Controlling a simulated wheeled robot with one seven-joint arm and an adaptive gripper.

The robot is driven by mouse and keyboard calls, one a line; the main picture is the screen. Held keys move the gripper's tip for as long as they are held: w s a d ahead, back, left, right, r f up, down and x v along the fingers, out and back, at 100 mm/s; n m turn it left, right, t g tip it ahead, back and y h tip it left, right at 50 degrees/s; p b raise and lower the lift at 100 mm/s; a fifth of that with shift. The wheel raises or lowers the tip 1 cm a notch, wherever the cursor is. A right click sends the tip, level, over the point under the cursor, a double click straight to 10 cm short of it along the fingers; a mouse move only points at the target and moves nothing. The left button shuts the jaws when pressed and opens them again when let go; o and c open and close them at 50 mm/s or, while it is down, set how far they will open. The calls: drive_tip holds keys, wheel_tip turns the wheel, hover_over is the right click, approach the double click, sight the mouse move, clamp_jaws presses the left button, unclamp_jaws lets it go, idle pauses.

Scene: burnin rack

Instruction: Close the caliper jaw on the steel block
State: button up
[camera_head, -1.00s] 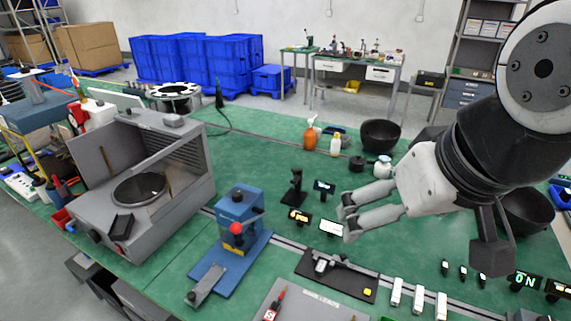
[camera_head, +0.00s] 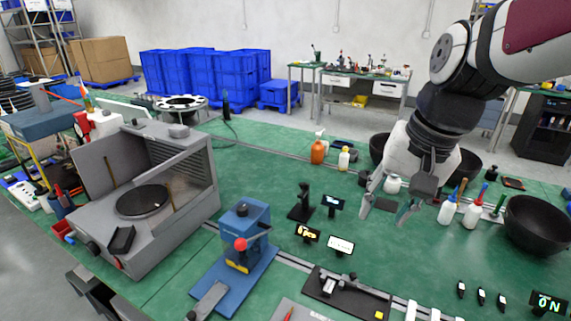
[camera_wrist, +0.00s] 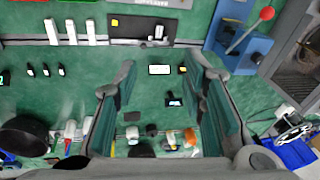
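The caliper (camera_head: 352,291) lies on a dark rectangular base (camera_head: 372,305) near the front of the green bench. A small silvery piece (camera_head: 329,284), perhaps the steel block, sits at its left end; the jaw gap is too small to make out. The caliper also shows at the top of the wrist view (camera_wrist: 157,31). My gripper (camera_head: 386,209) points down above the bench, behind and to the right of the caliper, apart from it. In the wrist view its two fingers (camera_wrist: 165,72) are wide apart with nothing between their tips.
A blue press with a red-knobbed lever (camera_head: 241,244) stands left of the caliper base. Small displays (camera_head: 341,245) and a black stand (camera_head: 301,203) lie behind it. White blocks (camera_head: 411,311) are to its right. Bottles and black bowls (camera_head: 537,224) stand at the right.

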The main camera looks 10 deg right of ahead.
drive_tip(key=w+d+f+m+g+y+b, duration=0.2)
drive_tip(key=w+d+f+m, duration=0.3)
drive_tip(key=w+f, duration=0.45)
drive_tip(key=m+g+y+b, duration=0.1)
drive_tip(key=m+b, duration=0.1)
drive_tip(key=m, duration=0.3)
approach(354, 275)
drive_tip(key=p+x, duration=0.2)
drive_tip(key=x, duration=0.6)
drive_tip(key=shift+d+f, duration=0.1)
drive_tip(key=shift+c, duration=0.3)
